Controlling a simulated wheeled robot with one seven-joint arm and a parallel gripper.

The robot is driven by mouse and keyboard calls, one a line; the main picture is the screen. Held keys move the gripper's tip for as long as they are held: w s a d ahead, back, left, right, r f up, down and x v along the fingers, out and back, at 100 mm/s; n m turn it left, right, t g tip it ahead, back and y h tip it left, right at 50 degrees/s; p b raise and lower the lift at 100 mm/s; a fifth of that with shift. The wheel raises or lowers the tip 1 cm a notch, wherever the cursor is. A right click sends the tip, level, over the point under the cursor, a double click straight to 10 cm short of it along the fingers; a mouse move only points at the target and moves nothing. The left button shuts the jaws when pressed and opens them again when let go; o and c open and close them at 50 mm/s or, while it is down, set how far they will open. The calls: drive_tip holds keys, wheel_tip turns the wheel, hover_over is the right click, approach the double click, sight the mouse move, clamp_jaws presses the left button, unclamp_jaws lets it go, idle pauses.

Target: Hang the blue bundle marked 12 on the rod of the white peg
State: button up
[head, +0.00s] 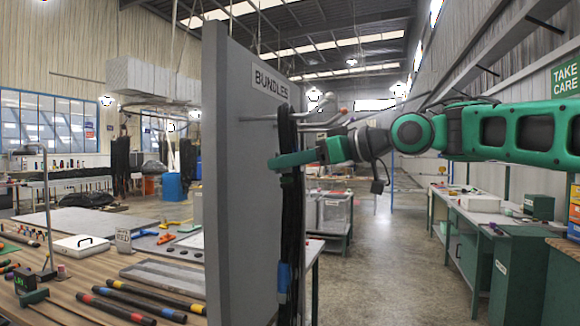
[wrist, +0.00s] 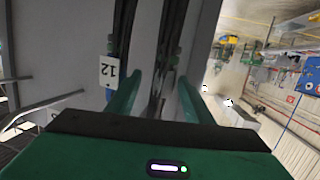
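A long black bundle (head: 291,215) with a blue band (head: 284,278) low on it hangs beside the grey panel, at the rods under the BUNDLES sign. In the wrist view dark hoses (wrist: 164,45) run up between my fingers, and a white tag marked 12 (wrist: 108,70) shows left of the left finger. My gripper (head: 290,160) is at the upper part of the bundle, its green fingers apart on either side of hoses. I cannot tell whether they touch. Pale rods (head: 322,114) stick out near the bundle's top; I cannot tell which is the white peg.
The grey panel (head: 240,200) stands upright just left of the bundle. A wooden table (head: 60,300) with rods and tools lies left of it. A green bench (head: 465,210) stands on the right. The floor (head: 390,270) between is clear.

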drive_tip(key=v, duration=1.1)
drive_tip(key=s+d+f+m+h, duration=0.1)
drive_tip(key=d+f+m+h, duration=0.9)
drive_tip(key=d+f, duration=1.1)
drive_tip(key=s+d+f+m+g+h, duration=0.1)
drive_tip(key=s+d+f+m+g, duration=0.1)
drive_tip(key=s+d+f, duration=0.4)
drive_tip(key=s+d+f+m+g+h, duration=0.2)
drive_tip(key=s+f+m, duration=0.1)
drive_tip(key=s+f, duration=0.6)
drive_tip(key=s+d+f+m+g, duration=0.1)
drive_tip(key=s+f+g, duration=0.1)
drive_tip(key=s+f, duration=0.2)
drive_tip(key=s+d+f+m+g, duration=0.1)
drive_tip(key=s+f, duration=0.3)
drive_tip(key=s, duration=0.6)
drive_tip(key=shift+s+f+m+g, duration=0.25)
drive_tip(key=shift+s+m+g, duration=0.05)
drive_tip(key=shift+m+g, duration=0.45)
drive_tip(key=shift+d, duration=0.1)
